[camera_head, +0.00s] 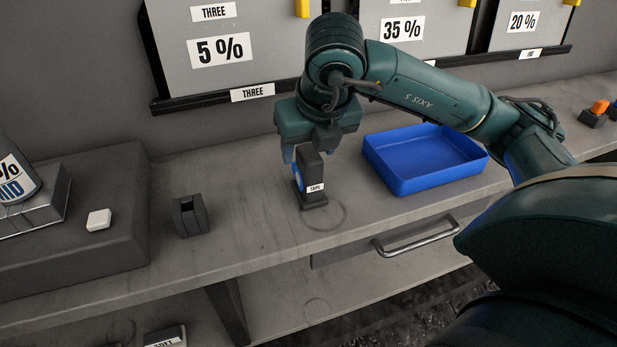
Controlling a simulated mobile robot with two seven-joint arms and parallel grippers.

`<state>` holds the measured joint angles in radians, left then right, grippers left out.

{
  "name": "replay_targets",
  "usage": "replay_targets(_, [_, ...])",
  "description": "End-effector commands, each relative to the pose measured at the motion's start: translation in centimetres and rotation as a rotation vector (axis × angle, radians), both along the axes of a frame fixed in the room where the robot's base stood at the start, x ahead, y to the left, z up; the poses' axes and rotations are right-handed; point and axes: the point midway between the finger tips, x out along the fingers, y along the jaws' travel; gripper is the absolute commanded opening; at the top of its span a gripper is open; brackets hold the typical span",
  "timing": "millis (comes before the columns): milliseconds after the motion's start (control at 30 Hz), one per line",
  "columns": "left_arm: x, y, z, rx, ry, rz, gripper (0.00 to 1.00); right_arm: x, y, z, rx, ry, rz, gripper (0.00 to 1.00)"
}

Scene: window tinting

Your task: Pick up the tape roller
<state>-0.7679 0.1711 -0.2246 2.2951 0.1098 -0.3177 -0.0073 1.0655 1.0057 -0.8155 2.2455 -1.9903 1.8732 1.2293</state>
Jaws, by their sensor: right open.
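The tape roller (312,172) is a dark upright holder with a blue disc on its left side and a white "TAPE" label. It stands on the grey workbench (255,228), left of the blue tray. My right gripper (305,149) points down right over the top of the tape roller. Its fingers are apart and appear to be on either side of the roller's upper part. I cannot tell whether they touch it. My left gripper is not in view.
The blue tray (434,182) is empty, close to my right gripper. A small black block (190,216) stands to the left, beside a dark raised box (125,215) with a white piece (98,219) on it. Labelled panels (215,75) line the wall behind. A drawer handle (418,240) juts out in front.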

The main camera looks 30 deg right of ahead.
Motion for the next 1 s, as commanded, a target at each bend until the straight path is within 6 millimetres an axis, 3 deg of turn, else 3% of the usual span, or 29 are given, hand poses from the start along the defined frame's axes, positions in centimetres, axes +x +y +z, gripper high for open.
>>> replay_targets(333, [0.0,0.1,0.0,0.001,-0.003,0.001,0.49,1.6,-0.7,-4.2,0.000,0.004,0.000,0.56])
replay_targets(667, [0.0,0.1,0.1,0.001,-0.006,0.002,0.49,1.9,-0.8,-4.8,0.000,0.001,0.001,0.56])
replay_targets(1000, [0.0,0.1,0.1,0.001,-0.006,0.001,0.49,1.9,-0.7,-4.8,0.000,0.001,0.001,0.28])
